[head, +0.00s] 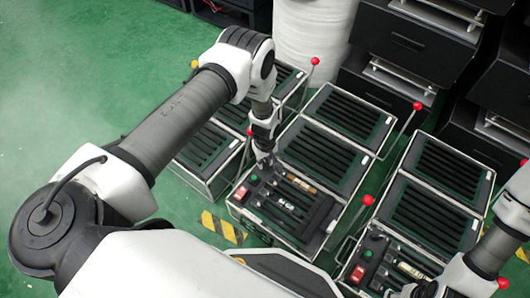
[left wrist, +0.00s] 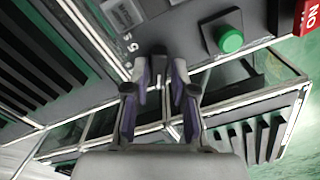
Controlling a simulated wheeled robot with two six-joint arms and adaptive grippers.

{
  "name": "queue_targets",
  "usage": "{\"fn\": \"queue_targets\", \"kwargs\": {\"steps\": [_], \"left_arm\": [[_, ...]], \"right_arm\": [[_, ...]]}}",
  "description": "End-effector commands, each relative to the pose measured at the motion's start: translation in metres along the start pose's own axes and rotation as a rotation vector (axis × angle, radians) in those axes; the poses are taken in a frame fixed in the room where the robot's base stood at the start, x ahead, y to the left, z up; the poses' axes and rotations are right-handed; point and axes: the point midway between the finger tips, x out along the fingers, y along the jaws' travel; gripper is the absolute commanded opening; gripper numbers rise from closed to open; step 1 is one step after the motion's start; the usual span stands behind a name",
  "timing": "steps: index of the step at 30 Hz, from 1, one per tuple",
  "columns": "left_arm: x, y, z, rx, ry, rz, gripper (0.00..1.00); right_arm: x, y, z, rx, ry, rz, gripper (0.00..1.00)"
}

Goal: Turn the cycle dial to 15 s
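My left gripper (head: 265,155) is at the far edge of the control panel (head: 283,204) of the middle fixture, pointing down.
A green button (left wrist: 230,40) and a red switch (left wrist: 308,18) lie to the right in the left wrist view. Red-knobbed levers (head: 417,106) rise beside the fixtures. A second panel (head: 385,258) is at the right. Dark cabinets (head: 405,45) stand behind; green floor is open at left.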

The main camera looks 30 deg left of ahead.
Motion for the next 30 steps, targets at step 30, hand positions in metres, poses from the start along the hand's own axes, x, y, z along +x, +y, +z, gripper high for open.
{"fn": "queue_targets", "kwargs": {"steps": [30], "left_arm": [[-0.12, 0.0, 0.0, 0.001, 0.001, 0.001, 0.42]], "right_arm": [[0.0, 0.0, 0.0, 0.0, 0.0, 0.0, 0.45]]}}
